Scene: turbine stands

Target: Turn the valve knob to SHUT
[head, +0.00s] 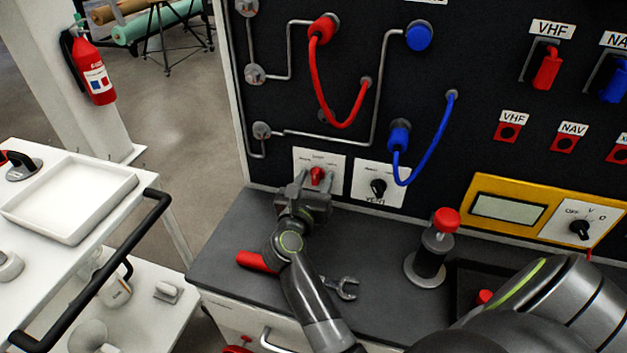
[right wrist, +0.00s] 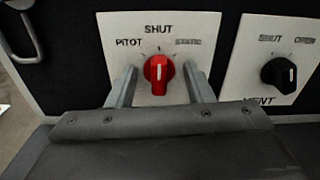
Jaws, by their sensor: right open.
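The red valve knob (head: 318,176) sits on a white plate on the black panel. In the right wrist view the red knob (right wrist: 158,72) is near the middle, under the word SHUT, with PITOT on the left and a blurred label on the right. Its white line looks about upright; the exact angle is hard to tell. My right gripper (head: 314,178) is open in front of the plate. In the right wrist view its fingers (right wrist: 160,84) stand left and right of the knob, with gaps on both sides. My left gripper is not in view.
A black VENT knob (head: 378,188) is on the neighbouring plate to the right. Red (head: 319,85) and blue hoses (head: 433,145) hang above.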

